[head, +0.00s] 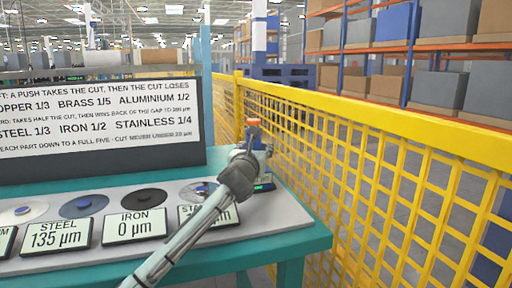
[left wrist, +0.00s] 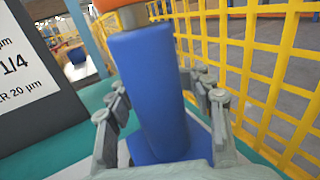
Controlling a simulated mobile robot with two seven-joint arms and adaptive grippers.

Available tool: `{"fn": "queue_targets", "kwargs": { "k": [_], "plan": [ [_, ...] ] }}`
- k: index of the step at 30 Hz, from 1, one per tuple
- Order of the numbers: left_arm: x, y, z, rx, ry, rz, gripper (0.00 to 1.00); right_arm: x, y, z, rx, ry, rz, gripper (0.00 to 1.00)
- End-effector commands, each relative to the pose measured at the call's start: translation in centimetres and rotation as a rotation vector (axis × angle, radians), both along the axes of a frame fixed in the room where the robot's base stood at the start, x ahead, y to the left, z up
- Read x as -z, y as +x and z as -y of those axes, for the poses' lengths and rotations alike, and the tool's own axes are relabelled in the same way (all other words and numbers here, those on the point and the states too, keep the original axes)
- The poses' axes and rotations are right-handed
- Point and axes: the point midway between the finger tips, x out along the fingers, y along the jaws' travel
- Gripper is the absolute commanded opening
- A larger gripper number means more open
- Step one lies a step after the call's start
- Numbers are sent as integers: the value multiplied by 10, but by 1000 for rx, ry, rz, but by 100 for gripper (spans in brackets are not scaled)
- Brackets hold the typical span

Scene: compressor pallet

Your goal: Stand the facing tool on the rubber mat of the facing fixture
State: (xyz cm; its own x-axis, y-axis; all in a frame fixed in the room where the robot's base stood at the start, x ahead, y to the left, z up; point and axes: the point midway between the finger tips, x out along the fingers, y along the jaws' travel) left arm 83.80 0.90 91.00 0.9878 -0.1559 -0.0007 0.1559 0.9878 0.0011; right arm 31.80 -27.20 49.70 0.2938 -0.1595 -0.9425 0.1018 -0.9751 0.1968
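A blue upright body with an orange top (left wrist: 152,90), which looks like the facing tool, stands between the fingers of my left gripper (left wrist: 160,105) in the left wrist view. The fingers are on both sides of it, with narrow gaps visible, so the gripper looks open around it. In the head view, my left gripper (head: 240,172) is at the right end of the bench and hides much of this spot. The orange top (head: 254,122) shows just above it. A small green display (head: 264,188), perhaps of the facing fixture, shows below. The rubber mat cannot be made out. My right gripper is not in view.
A grey panel with round discs, including a black one (head: 144,199), and labels such as the iron display (head: 135,226) lies on the teal bench (head: 300,235). A dark sign board (head: 100,125) stands behind. A yellow mesh fence (head: 390,160) runs close along the right.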

Motion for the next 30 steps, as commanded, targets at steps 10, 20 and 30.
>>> {"fn": "queue_targets", "kwargs": {
  "k": [10,20,30],
  "plan": [
    [-2,0,0,0,0,2,52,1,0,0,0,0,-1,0],
    [-3,-51,-9,1,2,1,52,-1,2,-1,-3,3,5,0],
    [-3,-110,-17,1,1,1,52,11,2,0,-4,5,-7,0]
  ]
}}
